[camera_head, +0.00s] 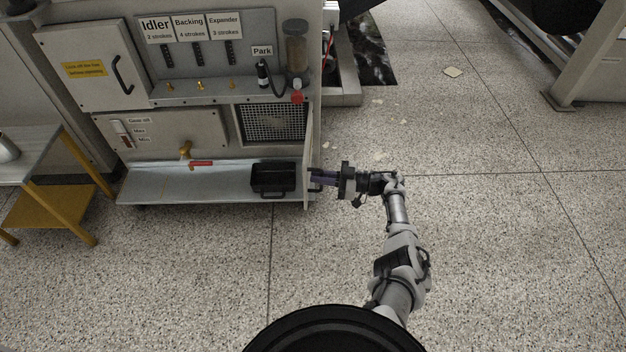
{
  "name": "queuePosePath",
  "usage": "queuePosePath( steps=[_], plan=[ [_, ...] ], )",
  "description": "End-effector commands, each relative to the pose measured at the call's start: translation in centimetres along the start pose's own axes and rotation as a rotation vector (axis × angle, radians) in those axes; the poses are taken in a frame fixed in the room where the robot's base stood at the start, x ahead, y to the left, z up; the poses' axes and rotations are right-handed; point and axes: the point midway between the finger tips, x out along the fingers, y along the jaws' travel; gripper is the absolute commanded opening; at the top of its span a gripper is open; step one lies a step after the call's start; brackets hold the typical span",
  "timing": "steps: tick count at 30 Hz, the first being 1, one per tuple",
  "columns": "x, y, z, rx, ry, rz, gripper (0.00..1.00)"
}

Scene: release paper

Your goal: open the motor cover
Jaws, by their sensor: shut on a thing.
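A thin pale panel (308,165), which looks like the motor cover, shows almost edge-on at the right front corner of the grey machine. It stands out from the machine's front, beside the mesh grille. My gripper (314,177) reaches in from the right, its dark fingers pointing left against the panel's outer right face. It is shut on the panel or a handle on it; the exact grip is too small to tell.
A black tray (273,179) lies on the machine's low shelf (205,182), left of the panel. A latched door (95,68) with a yellow label is at upper left. A yellow-framed stand (55,185) is at far left. Floor on the right is mostly clear.

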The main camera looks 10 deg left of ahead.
Motion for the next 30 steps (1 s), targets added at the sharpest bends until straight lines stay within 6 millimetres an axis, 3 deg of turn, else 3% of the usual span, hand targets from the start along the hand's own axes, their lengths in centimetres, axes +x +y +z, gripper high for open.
queuePosePath(
  steps=[9, 24, 25, 27, 30],
  plan=[
    [-2.1, 0.7, 0.2, 0.003, -0.001, -0.001, 0.0],
    [-2.5, 0.8, 0.1, 0.004, -0.001, -0.002, 0.0],
    [-2.4, 0.8, 0.1, 0.004, -0.001, -0.002, 0.12],
    [-2.4, 0.8, 0.1, 0.004, -0.001, -0.002, 0.21],
    [-2.4, 0.9, 0.1, 0.003, -0.001, -0.001, 0.25]
  ],
)
